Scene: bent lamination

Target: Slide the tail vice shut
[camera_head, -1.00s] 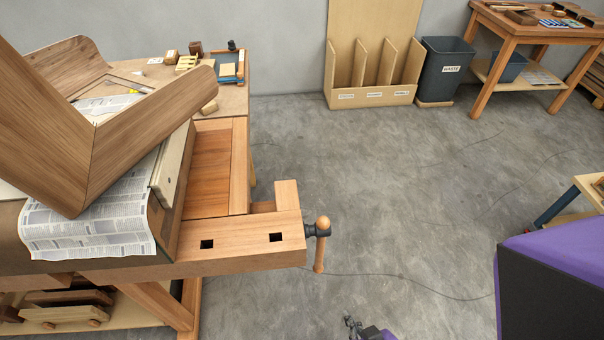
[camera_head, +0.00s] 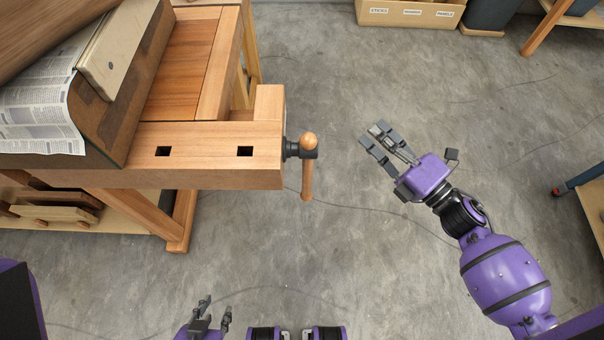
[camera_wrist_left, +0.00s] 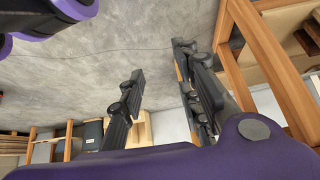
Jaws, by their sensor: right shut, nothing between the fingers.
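The tail vice (camera_head: 205,142) is a pale wooden L-shaped block with two dark square holes at the bench's right front corner. Its raised end (camera_head: 270,102) stands apart from the bench's edge strip, with a narrow gap between. A dark screw head (camera_head: 293,149) and an upright wooden handle (camera_head: 308,180) stick out of its right end. My right gripper (camera_head: 374,136) is shut and empty, right of the handle and apart from it. My left gripper (camera_head: 217,306) is low in the view, in front of the bench, open and empty; its spread fingers show in the left wrist view (camera_wrist_left: 155,85).
The workbench carries newspaper (camera_head: 40,115), a pale board (camera_head: 125,45) and a bent wood piece (camera_head: 60,25) at left. A sorting box (camera_head: 410,13) stands at the back. The floor right of the vice is clear. A cart edge (camera_head: 592,205) is at far right.

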